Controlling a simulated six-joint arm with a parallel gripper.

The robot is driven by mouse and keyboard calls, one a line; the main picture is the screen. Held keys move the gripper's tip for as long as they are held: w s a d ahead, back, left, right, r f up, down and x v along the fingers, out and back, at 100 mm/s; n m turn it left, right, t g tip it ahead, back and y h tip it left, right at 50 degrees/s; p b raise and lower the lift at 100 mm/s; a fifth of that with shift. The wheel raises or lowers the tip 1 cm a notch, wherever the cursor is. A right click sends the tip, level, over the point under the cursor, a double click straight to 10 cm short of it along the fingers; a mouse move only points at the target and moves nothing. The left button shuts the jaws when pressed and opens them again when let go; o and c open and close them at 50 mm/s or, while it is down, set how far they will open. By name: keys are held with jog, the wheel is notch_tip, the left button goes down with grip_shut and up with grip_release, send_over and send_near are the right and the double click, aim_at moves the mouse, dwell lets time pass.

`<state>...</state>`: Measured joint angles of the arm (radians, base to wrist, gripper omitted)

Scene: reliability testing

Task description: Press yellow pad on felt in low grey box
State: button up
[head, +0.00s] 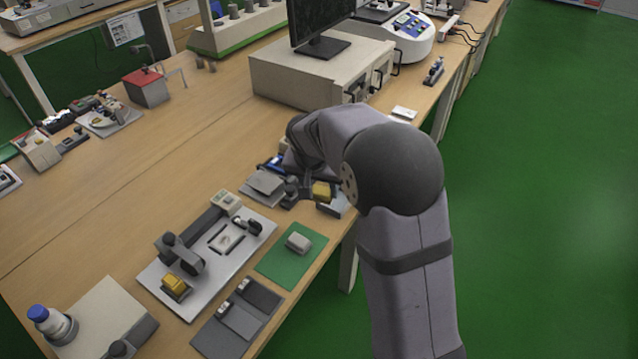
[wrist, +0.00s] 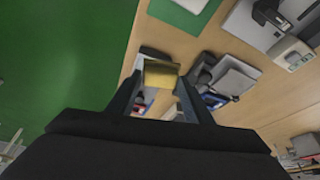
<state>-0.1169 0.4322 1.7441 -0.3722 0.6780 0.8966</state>
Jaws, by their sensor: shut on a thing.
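My gripper (wrist: 163,84) is shut on the yellow pad (wrist: 161,71), which sits between the fingertips in the wrist view. In the head view the yellow pad (head: 322,190) shows just left of my arm's wrist. A low grey box (head: 337,208) is under or just beside it near the table's front edge, partly covered by my arm. The felt inside cannot be made out, and I cannot tell whether the pad touches it. Another yellow block (head: 175,284) sits on the light grey base plate (head: 156,284) at the lower left.
A grey flat-topped device (head: 264,184) stands close left of my gripper. A green mat (head: 281,266) with a pale block (head: 298,242) and a dark open case (head: 240,322) lie nearer the front. A large beige cabinet (head: 306,83) stands behind. The wooden table (head: 90,215) has free room at left.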

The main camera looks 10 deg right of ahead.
jog(key=n+p, duration=0.1)
jog(key=d+n+y+p, duration=0.1)
jog(key=n+p, duration=0.1)
jog(key=shift+w+d+r+n+t, duration=0.1)
jog(key=shift+w+d+n+t, duration=0.05)
jog(key=shift+w+n+t, duration=0.2)
jog(key=n+y+p, duration=0.1)
jog(key=n, duration=0.1)
jog(key=w+d+n+y+p, duration=0.1)
jog(key=n+p, duration=0.1)
jog(key=shift+d+r, duration=0.1)
jog(key=shift+w+d+r+n+g+y+p, duration=0.2)
jog(key=shift+w+d+n+y+p, duration=0.3)
jog(key=shift+n+p, duration=0.6)
jog(key=shift+w+d+r+n+g+y+p, duration=0.3)
jog(key=shift+w+d+n+p, duration=0.35)
jog(key=shift+n, duration=0.7)
jog(key=shift+w+d+r+n+g+y+p, duration=0.15)
jog(key=shift+w+d+n+y+p, duration=0.45)
jog(key=shift+n+p, duration=0.55)
jog(key=shift+s+d+f, duration=0.1)
jog(key=shift+s+f, duration=0.05)
jog(key=shift+f, duration=0.05)
jog(key=shift+f+b, duration=0.5)
jog(key=shift+f, duration=0.85)
jog(key=shift+f, duration=0.1)
notch_tip(320, 180, down, 5)
jog(key=b, duration=0.5)
